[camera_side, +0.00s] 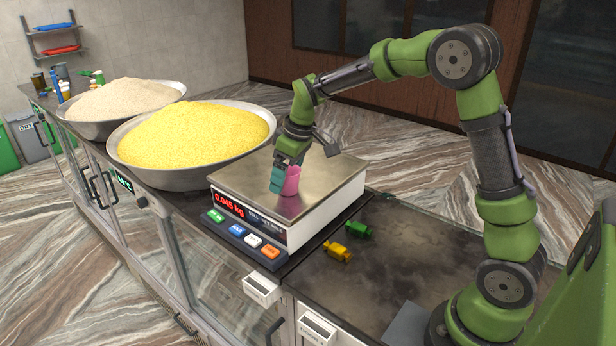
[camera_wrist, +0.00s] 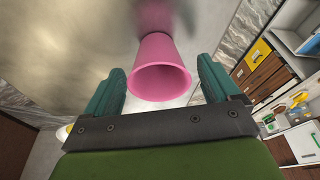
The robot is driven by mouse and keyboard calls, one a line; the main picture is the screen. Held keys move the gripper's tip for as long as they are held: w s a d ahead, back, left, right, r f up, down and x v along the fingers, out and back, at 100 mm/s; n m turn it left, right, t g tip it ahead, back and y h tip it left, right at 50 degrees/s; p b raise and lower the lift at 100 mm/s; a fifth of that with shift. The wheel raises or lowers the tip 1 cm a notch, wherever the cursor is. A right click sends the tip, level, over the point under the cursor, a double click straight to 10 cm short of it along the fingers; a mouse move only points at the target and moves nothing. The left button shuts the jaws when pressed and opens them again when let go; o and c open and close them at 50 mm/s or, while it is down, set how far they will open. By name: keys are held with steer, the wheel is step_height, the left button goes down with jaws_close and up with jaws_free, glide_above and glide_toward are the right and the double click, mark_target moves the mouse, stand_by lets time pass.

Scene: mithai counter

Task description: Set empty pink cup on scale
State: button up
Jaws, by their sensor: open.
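The pink cup (camera_side: 291,183) stands upright on the steel top of the scale (camera_side: 330,180), near its front left part. The scale's red display reads 0.045 kg. My gripper (camera_side: 283,178) is low at the cup, its teal fingers beside it. In the wrist view the pink cup (camera_wrist: 160,72) shows its open mouth, and the inside looks empty. The two teal fingers of my gripper (camera_wrist: 160,88) are spread apart, one on each side of the cup, with gaps visible. One finger hides part of the cup in the side view.
A wide bowl of yellow grains (camera_side: 190,135) stands just left of the scale, and a bowl of pale powder (camera_side: 122,100) beyond it. A yellow wrapped sweet (camera_side: 337,251) and a green one (camera_side: 358,230) lie on the dark counter (camera_side: 405,250) right of the scale.

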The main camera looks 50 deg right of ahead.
steer(key=v, duration=1)
steer(key=shift+s+r, duration=0.1)
steer(key=s+a+m+t, duration=0.2)
steer(key=s+a+m, duration=0.1)
steer(key=s, duration=0.7)
steer(key=s+a+m+t+y, duration=0.1)
steer(key=s+a+m, duration=0.3)
steer(key=s, duration=0.7)
steer(key=shift+s+a+f+t, duration=0.15)
steer(key=shift+a+f+t, duration=0.3)
steer(key=shift+t, duration=0.15)
